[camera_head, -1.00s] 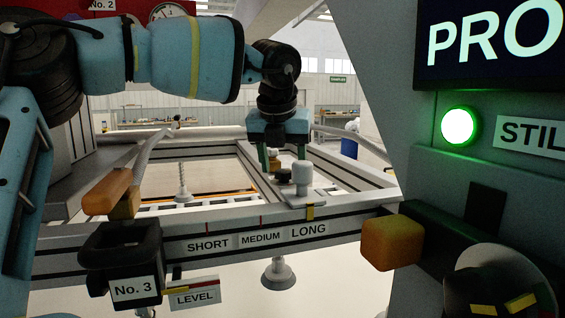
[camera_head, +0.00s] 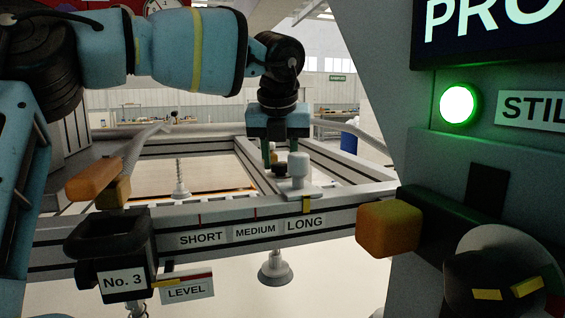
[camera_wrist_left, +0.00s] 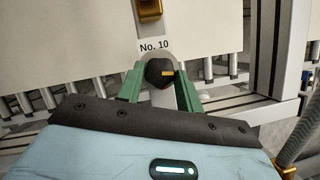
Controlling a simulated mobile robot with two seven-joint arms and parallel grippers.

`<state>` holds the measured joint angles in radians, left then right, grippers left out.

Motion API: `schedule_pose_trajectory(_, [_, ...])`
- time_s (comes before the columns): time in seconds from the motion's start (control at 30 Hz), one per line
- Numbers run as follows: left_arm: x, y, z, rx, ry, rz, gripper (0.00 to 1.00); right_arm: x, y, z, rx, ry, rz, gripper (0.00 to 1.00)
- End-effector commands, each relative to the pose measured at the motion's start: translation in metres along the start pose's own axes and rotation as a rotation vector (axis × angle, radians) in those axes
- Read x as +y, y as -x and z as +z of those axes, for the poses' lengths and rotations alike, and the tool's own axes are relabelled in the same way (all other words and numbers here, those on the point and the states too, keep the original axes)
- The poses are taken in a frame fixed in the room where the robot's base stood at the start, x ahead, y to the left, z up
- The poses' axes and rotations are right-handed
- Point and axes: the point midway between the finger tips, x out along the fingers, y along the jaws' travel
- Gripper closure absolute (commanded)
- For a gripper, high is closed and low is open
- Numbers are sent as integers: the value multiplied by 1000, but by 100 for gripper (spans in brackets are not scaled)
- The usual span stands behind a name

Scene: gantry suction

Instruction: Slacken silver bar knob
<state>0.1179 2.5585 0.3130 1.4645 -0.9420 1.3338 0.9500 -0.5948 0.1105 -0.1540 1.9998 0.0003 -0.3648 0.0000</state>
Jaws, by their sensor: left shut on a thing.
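My left gripper (camera_head: 279,158) reaches down from above onto the long rail of the gantry frame, behind the white upright post (camera_head: 298,165). In the left wrist view, its green fingers (camera_wrist_left: 160,85) are shut on a round black knob (camera_wrist_left: 158,70) with a small yellow-orange mark pointing right. The knob sits on a silver bar (camera_wrist_left: 186,100) beside a "No. 10" label (camera_wrist_left: 153,46). In the head view the dark knob (camera_head: 279,170) shows small and partly hidden between the fingers. My right gripper is not in view.
The front rail carries SHORT, MEDIUM and LONG labels (camera_head: 255,231), with a yellow marker (camera_head: 306,205) by LONG. A black "No. 3" holder (camera_head: 110,250) with an orange handle (camera_head: 96,180) stands front left. A panel with a lit green button (camera_head: 457,104) fills the right.

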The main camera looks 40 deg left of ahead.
Motion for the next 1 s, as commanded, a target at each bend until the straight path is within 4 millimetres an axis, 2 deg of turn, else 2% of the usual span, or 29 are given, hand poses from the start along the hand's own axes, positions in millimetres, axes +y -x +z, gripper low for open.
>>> schedule_pose_trajectory(0.03, [-2,-5,0,-1,36,17,87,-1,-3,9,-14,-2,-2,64])
schedule_pose_trajectory(0.13, [-2,-4,0,-1,110,47,87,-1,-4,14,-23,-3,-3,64])
schedule_pose_trajectory(0.33, [-2,-1,1,-3,200,81,87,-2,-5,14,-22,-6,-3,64])
schedule_pose_trajectory(0.63, [-2,1,1,-4,208,83,87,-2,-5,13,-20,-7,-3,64])
schedule_pose_trajectory(0.67, [-2,1,1,-4,208,83,63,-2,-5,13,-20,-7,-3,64])
schedule_pose_trajectory(0.8, [-2,0,1,-3,207,83,45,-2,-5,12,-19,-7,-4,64])
schedule_pose_trajectory(1.0, [-2,0,1,-3,206,84,43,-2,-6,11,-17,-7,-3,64])
